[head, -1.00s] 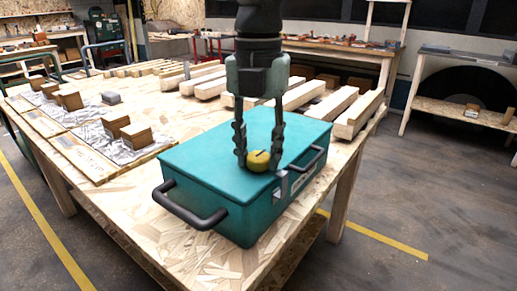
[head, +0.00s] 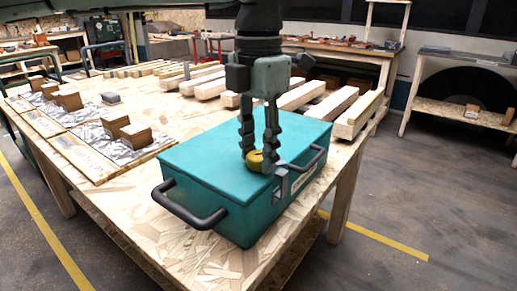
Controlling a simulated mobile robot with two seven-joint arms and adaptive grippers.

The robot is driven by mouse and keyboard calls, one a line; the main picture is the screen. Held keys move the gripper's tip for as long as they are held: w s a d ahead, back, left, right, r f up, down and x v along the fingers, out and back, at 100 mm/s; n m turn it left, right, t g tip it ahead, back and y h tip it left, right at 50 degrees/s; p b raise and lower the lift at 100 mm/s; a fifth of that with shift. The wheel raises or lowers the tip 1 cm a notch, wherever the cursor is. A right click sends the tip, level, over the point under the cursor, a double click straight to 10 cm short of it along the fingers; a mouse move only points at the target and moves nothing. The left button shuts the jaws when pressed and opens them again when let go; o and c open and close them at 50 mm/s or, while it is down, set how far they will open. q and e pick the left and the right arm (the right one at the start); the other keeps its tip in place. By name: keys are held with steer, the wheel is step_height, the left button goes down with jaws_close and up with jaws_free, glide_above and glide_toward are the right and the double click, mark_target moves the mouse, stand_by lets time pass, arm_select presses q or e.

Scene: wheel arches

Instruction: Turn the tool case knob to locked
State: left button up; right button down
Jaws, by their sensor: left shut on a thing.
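The teal tool case (head: 215,158) lies flat on the wooden table, with a black handle (head: 195,216) on its near left end and another on its front right side. The yellow knob (head: 255,163) sits on the lid near the front edge, by a grey latch (head: 281,189). My left gripper (head: 259,158) points straight down over the case, and its two fingers are shut on the knob, partly hiding it. The knob's pointer direction cannot be made out. My right gripper is not in view.
Wooden beams (head: 300,96) lie behind the case on the table (head: 120,215). Small wooden blocks (head: 136,136) stand on foil-covered boards at the left. The table top in front of and left of the case is clear.

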arm_select(q)
steer(key=m, duration=0.4)
steer(key=shift+m, duration=0.3)
steer(key=m, duration=0.3)
steer(key=shift+m, duration=0.8)
steer(key=o, duration=1.2)
steer(key=shift+c, duration=0.2)
